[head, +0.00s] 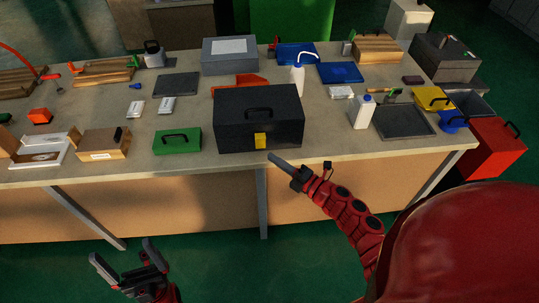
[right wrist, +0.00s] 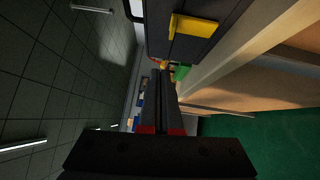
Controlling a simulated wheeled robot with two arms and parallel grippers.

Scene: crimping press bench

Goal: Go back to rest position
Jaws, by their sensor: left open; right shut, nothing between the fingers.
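My left gripper (head: 121,252) is in the head view at the lower left, in front of the bench and below its top over the green floor. Its two fingers are spread and hold nothing. My right gripper (head: 273,158) is at the bench's front edge, just in front of and below the black toolbox (head: 238,130) with a yellow latch. Its fingers are together and empty; in the right wrist view (right wrist: 161,85) they point toward the toolbox's latch side. Whether they touch the toolbox or the edge, I cannot tell.
The bench top (head: 330,146) is crowded: a green case (head: 177,147), a wooden box (head: 107,150), a white jug (head: 363,112) and a dark tray (head: 403,121). A red box (head: 492,150) stands beyond the right end. The space in front of the bench is open floor (head: 210,272).

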